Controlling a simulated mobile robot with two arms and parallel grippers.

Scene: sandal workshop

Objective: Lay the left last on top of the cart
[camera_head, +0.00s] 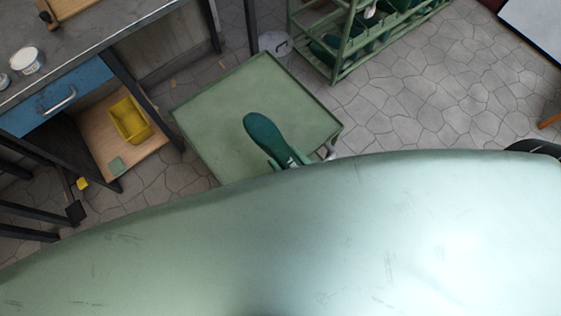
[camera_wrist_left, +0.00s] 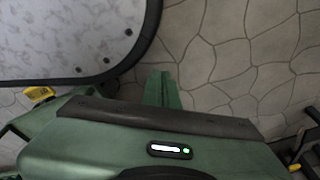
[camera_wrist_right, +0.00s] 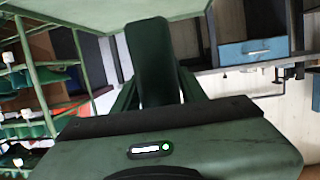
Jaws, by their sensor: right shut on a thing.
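The dark green last (camera_head: 264,135) is in my right gripper (camera_head: 283,163), which is shut on its near end. In the head view the last overlaps the cart's top (camera_head: 205,120), a pale green tray with a low rim; I cannot tell whether they touch. In the right wrist view the last (camera_wrist_right: 152,55) stands between the two fingers (camera_wrist_right: 158,98), and the cart (camera_wrist_right: 90,10) shows along the top edge. No left or right mark on the last is readable. My left gripper (camera_wrist_left: 162,88) shows in the left wrist view with its fingers together, empty, above the stone floor.
A green rack (camera_head: 345,50) with more dark green pieces stands behind the cart. A workbench (camera_head: 85,45) with a blue drawer (camera_head: 60,95) is at left, a yellow bin (camera_head: 129,120) on its lower shelf. A bucket (camera_head: 275,44) stands behind the cart.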

